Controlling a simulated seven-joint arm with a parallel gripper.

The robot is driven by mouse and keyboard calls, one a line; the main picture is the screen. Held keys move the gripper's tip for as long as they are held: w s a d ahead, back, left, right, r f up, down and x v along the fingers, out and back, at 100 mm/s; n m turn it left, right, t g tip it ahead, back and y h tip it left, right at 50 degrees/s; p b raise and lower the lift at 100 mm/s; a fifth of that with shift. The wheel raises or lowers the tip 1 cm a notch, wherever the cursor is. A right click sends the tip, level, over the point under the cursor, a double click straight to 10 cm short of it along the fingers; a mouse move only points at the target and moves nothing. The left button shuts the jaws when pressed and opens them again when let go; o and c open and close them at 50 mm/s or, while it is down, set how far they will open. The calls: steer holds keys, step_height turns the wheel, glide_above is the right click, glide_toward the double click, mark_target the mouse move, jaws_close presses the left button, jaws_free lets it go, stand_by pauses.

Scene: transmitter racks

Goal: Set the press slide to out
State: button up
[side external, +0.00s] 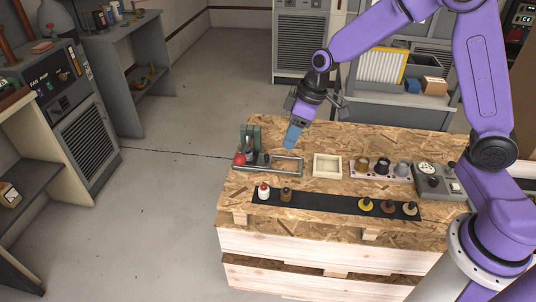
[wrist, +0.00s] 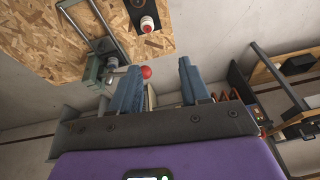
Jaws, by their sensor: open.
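The press (side external: 251,136) stands at the left end of the wooden bench top, with green uprights and a red ball knob (side external: 240,159) at its front left. A grey metal rail frame (side external: 285,173) runs right from it, with a small dark knob between the rails near the press end. My gripper (side external: 291,136) is open and empty, tilted, above and behind the rails, apart from the press. In the wrist view the red ball (wrist: 146,72) shows between the blue fingers (wrist: 158,85), beyond them. The green press body (wrist: 97,68) is partly hidden by the left finger.
A cream tray (side external: 327,166), a rack of cups (side external: 381,169) and a grey dial box (side external: 438,180) stand to the right. A black strip (side external: 325,205) with several knobbed pieces lies in front; its white, red-topped bottle (side external: 263,191) stands near the rails.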

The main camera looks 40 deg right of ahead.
steer(key=m+t, duration=0.2)
glide_toward(268, 155)
steer(key=shift+h, duration=0.3)
steer(key=x, duration=0.9)
steer(key=shift+w+a+f, duration=0.1)
steer(key=shift+w+a, duration=0.05)
steer(key=shift+a, duration=0.2)
steer(key=shift+c, duration=0.3)
jaws_close()
